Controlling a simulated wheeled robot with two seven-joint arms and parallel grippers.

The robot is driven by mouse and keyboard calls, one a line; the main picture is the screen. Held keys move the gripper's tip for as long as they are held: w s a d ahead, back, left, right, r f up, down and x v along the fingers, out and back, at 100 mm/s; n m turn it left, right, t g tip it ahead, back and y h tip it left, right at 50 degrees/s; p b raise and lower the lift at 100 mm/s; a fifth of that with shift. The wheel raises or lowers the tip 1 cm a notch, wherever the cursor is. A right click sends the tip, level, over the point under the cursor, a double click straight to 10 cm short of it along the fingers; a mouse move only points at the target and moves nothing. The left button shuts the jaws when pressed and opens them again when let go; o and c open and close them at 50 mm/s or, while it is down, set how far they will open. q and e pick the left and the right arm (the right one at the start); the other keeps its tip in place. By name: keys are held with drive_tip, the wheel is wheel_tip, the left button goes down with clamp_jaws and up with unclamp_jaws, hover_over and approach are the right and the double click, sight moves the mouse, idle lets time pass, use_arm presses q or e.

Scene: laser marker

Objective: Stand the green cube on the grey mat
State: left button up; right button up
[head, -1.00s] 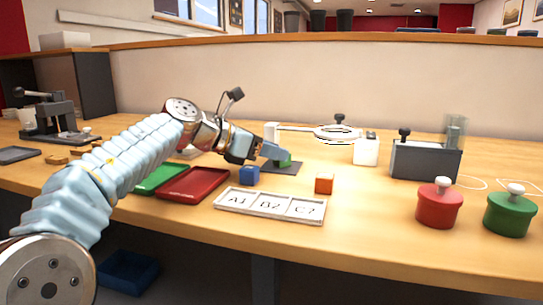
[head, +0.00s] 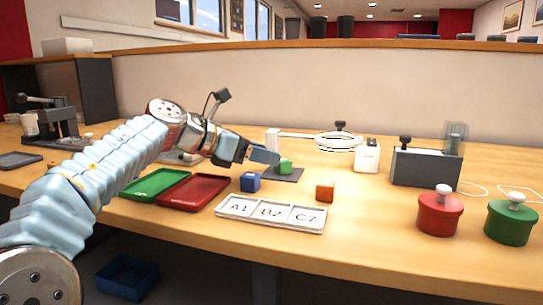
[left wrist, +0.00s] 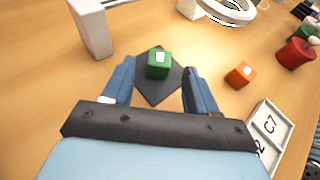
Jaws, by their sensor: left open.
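The green cube (head: 286,166) stands on the grey mat (head: 293,176), with bare mat around it. In the left wrist view the green cube (left wrist: 159,64) sits near the middle of the dark grey mat (left wrist: 152,90), with a pale patch on its top. My left gripper (head: 268,156) is just left of the cube in the head view. In the left wrist view its two blue fingers (left wrist: 157,84) are wide apart, with the cube beyond their tips and nothing between them. My right gripper is not in view.
A blue cube (head: 250,182) and an orange cube (head: 325,191) stand near the labelled white tray (head: 270,222). Red (head: 194,191) and green (head: 154,183) trays lie left. A magnifier (head: 338,141) stands behind the mat. Red (head: 439,213) and green (head: 510,221) pots stand right.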

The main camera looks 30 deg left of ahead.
use_arm(q)
drive_tip(key=v, duration=0.9)
drive_tip(key=shift+p, duration=0.4)
